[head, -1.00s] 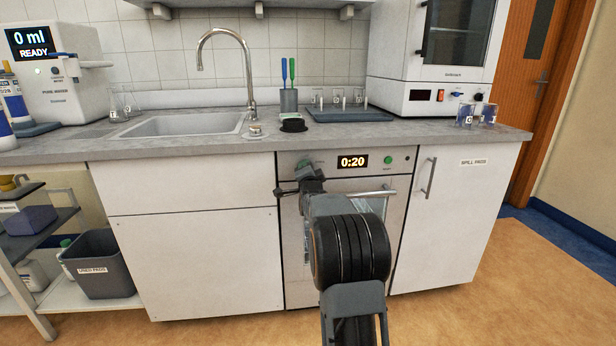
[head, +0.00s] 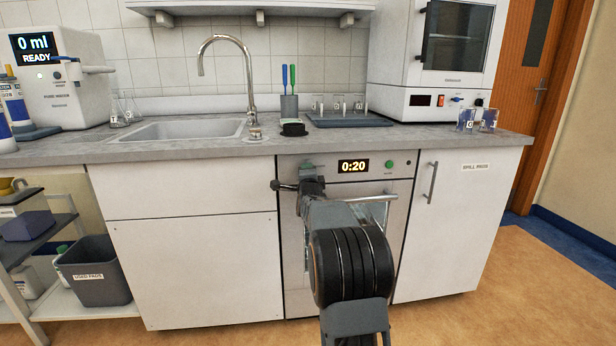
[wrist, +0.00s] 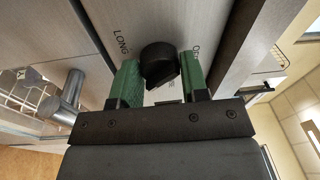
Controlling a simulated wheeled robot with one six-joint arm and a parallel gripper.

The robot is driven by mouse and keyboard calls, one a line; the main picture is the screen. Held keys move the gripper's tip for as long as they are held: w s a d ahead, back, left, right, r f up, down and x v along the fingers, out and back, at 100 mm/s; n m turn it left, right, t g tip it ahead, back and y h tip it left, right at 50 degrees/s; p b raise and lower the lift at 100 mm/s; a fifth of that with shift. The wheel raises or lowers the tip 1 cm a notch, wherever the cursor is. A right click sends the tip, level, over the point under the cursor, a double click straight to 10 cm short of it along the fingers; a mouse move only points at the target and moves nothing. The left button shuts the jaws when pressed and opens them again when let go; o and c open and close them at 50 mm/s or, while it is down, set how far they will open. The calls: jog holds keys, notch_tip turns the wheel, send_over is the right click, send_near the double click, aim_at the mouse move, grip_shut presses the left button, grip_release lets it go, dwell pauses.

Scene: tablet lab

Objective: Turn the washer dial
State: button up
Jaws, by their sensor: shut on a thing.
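The washer (head: 350,255) is built in under the counter, with a lit display (head: 353,166) reading 0:20. My gripper (head: 307,168) is at the left end of its control panel and hides the dial in the head view. In the wrist view the black dial (wrist: 159,62) sits between the two green fingers of my gripper (wrist: 160,80), which is shut on it. The word LONG shows left of the dial; the label at its right is partly covered.
A green button (head: 390,165) is right of the display. The washer's bar handle (head: 372,197) runs close to my arm. The counter edge (head: 430,140) is just above the panel. A sink (head: 180,129) and a black round object (head: 293,128) are on the counter.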

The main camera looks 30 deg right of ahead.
jog(key=o, duration=0.9)
jog(key=p+v, duration=0.2)
jog(key=v, duration=1.1)
jog(key=shift+s+a, duration=0.25)
jog(key=shift+s, duration=0.05)
jog(key=shift+f, duration=0.1)
